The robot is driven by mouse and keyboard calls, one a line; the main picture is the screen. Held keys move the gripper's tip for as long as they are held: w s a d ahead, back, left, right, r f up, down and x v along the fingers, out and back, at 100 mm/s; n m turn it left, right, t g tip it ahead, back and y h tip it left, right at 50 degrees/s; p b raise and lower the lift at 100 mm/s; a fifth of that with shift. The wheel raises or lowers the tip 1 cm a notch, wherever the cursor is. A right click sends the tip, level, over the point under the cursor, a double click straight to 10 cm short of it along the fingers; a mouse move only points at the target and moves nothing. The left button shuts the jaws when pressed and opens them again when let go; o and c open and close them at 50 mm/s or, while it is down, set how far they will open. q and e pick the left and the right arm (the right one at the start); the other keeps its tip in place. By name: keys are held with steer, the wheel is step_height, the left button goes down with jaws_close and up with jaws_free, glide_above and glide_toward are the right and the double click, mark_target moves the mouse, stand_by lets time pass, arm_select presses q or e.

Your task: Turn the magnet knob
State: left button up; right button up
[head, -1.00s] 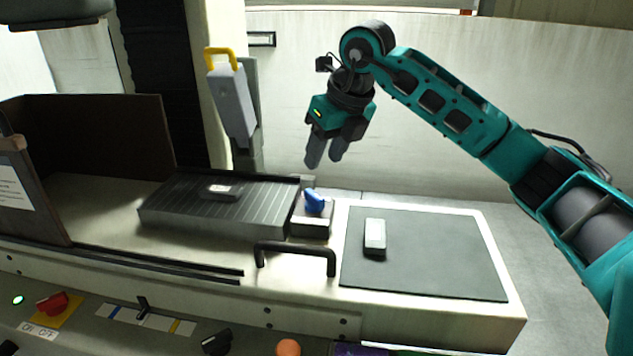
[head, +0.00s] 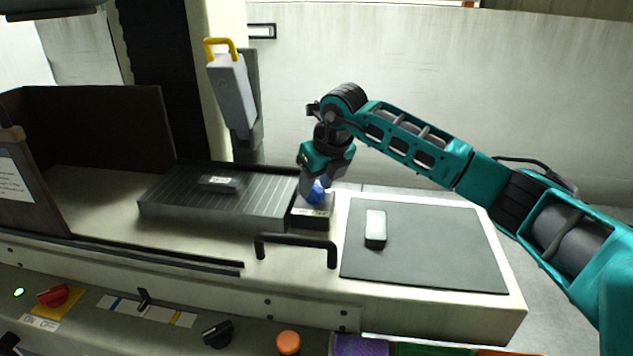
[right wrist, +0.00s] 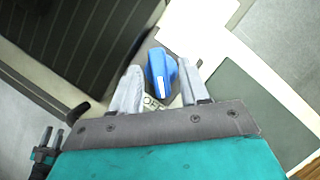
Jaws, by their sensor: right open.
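The blue magnet knob (head: 317,191) sits on a small block (head: 313,217) at the right end of the ribbed grey magnet plate (head: 215,206). My right gripper (head: 314,192) is down at the knob and partly covers it in the head view. In the right wrist view the knob (right wrist: 161,74) lies between the two open fingers (right wrist: 160,88), with a gap visible on each side. A white mark shows on the knob's end, and lettering on the block is partly hidden.
A small labelled block (head: 218,182) lies on the magnet plate. A black handle (head: 296,245) stands in front of the knob. A dark mat (head: 440,252) with a pale block (head: 375,227) is to the right. A yellow-handled grey unit (head: 231,95) stands behind.

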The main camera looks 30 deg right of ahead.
steer(key=shift+c, duration=0.2)
jaws_close()
steer(key=shift+m, duration=0.3)
steer(key=m+h, duration=0.1)
steer(key=m, duration=0.2)
steer(key=shift+a+m+h, duration=0.2)
steer(key=shift+m+h, duration=0.1)
steer(key=shift+h, duration=0.1)
steer(key=m+h, duration=0.1)
steer(key=m, duration=0.1)
steer(key=m+g, duration=0.1)
steer(key=m, duration=0.2)
steer(key=shift+w+a+m+h, duration=0.1)
steer(key=shift+m+h, duration=0.2)
steer(key=shift+h, duration=0.1)
steer(key=m, duration=0.2)
steer(key=m+g+h, duration=0.1)
steer(key=m, duration=0.1)
steer(key=shift+w+g, duration=0.1)
steer(key=shift+g, duration=0.2)
steer(key=shift+m+g, duration=0.7)
steer(key=shift+m, duration=1.3)
